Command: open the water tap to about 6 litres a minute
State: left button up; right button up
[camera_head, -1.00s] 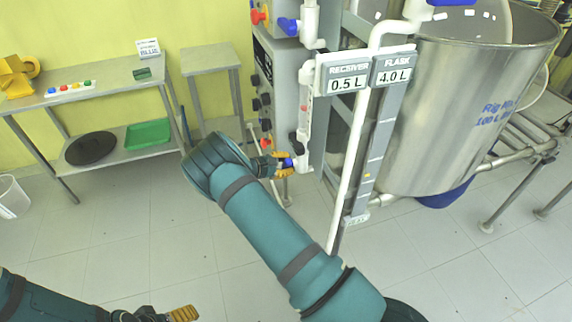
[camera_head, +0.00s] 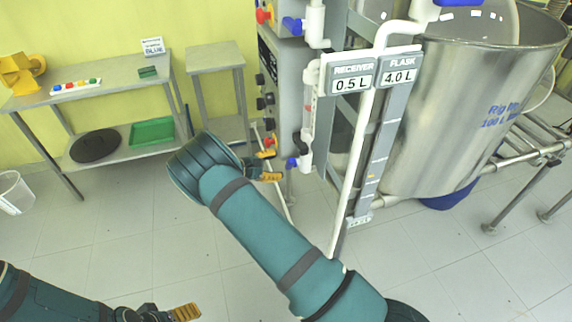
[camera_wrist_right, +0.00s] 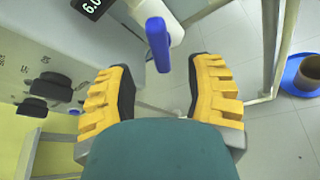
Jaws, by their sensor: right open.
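The blue tap handle (camera_head: 292,163) sits on a white fitting (camera_head: 305,160) at the foot of the clear vertical tube (camera_head: 309,105). My right gripper (camera_head: 269,165) is open and empty just left of the handle, with a small gap between. In the right wrist view the blue handle (camera_wrist_right: 158,44) stands upright in the picture, between and ahead of the open yellow fingers (camera_wrist_right: 162,78). A dark display (camera_wrist_right: 92,5) beside it reads 6.0, partly cut off. My left gripper (camera_head: 186,312) is at the bottom edge, mostly cut off.
The RECEIVER 0.5 L and FLASK 4.0 L signs (camera_head: 375,75) and a white pipe (camera_head: 350,190) stand right of the tap. A large steel vessel (camera_head: 450,120) is further right. Black knobs (camera_head: 266,101) line the cabinet.

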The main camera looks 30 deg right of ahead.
jog(key=v, duration=0.5)
jog(key=shift+a+r, duration=0.15)
jog(key=shift+a, duration=0.15)
dwell(0.5)
